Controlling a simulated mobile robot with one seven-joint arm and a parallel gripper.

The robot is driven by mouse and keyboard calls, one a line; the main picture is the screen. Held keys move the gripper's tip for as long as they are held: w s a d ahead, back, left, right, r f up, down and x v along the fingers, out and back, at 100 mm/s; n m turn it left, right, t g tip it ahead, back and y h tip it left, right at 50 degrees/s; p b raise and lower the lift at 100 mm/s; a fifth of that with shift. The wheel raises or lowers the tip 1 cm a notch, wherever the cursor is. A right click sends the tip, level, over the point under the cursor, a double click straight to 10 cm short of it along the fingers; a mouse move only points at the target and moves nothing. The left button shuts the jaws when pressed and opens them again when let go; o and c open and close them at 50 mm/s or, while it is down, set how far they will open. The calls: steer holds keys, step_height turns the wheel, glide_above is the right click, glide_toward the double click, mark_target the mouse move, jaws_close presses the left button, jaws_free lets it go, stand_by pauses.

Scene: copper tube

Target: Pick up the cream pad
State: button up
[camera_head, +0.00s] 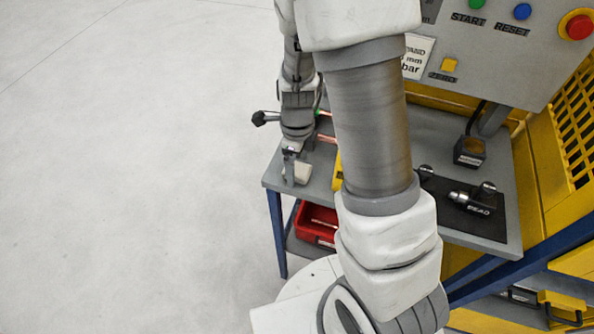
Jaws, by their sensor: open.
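The cream pad (299,173) lies on the grey worktable (272,179), near its left front corner. My gripper (290,176) points down right at the pad, and its fingers cover part of the pad's left side. The jaws are open. Whether the fingers straddle the pad or stand in front of it I cannot tell. My arm hides the middle of the table.
Copper tubes (326,139) lie behind my gripper. A control panel (500,45) with buttons stands at the back right. A black mat (470,218) with tools lies on the right. A red bin (318,222) sits on the shelf below. Open floor lies left.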

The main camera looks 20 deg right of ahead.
mark_target(297, 168)
steer(key=shift+f, duration=0.3)
jaws_close()
step_height(297, 168, up, 10)
steer(key=p, duration=0.1)
stand_by(0.7)
steer(key=c, duration=0.8)
jaws_free()
steer(key=c, duration=0.5)
